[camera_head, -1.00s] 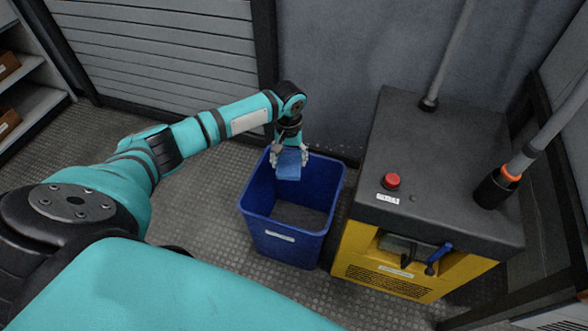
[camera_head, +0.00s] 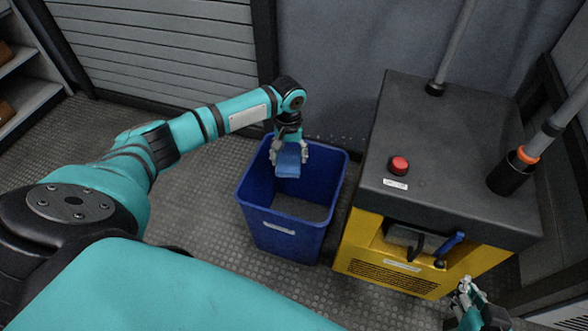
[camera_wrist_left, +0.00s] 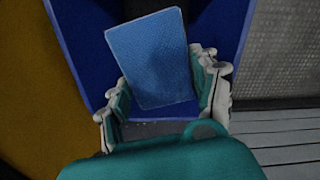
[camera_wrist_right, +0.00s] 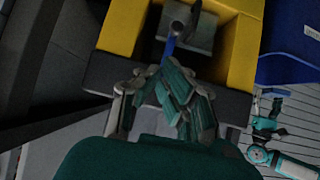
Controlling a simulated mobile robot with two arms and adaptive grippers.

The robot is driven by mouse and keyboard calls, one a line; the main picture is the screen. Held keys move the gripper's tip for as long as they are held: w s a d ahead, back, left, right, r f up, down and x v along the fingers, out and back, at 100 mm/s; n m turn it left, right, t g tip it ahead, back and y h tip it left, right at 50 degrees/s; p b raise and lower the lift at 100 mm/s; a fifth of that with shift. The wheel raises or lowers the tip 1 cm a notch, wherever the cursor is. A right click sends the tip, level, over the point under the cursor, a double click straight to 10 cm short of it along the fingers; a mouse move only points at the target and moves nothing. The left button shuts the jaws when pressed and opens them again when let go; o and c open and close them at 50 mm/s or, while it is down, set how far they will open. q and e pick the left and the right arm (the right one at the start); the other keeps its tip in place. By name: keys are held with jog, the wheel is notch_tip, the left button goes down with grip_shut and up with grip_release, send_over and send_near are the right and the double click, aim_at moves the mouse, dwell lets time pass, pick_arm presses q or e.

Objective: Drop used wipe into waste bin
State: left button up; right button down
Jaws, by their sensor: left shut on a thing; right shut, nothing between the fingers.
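The used wipe (camera_head: 289,161) is a light blue square piece. My left gripper (camera_head: 290,150) is shut on it and holds it over the open top of the blue waste bin (camera_head: 283,229), towards the bin's back. In the left wrist view the wipe (camera_wrist_left: 152,58) stands between the fingers, with the bin's blue walls around it. My right gripper (camera_head: 468,296) is at the lower right, in front of the yellow and black cabinet. In the right wrist view its fingers (camera_wrist_right: 165,95) are shut with nothing between them.
The yellow cabinet (camera_head: 385,273) with a black top, a red button (camera_head: 398,165) and a blue-handled lever (camera_head: 452,243) stands right of the bin. Grey shelves (camera_head: 30,90) are at the far left. Bare floor (camera_head: 195,205) lies left of the bin.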

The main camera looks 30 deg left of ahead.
pick_arm(q)
jog(key=shift+f+b, duration=0.65)
pick_arm(e)
jog(key=w+a+r+t+y, duration=0.1)
jog(key=w+a+r+t, duration=0.1)
jog(key=w+r+t, duration=0.2)
jog(key=shift+r, duration=1.1)
pick_arm(q)
jog(key=o, duration=1.1)
notch_tip(320, 180, up, 12)
jog(key=shift+f, duration=0.1)
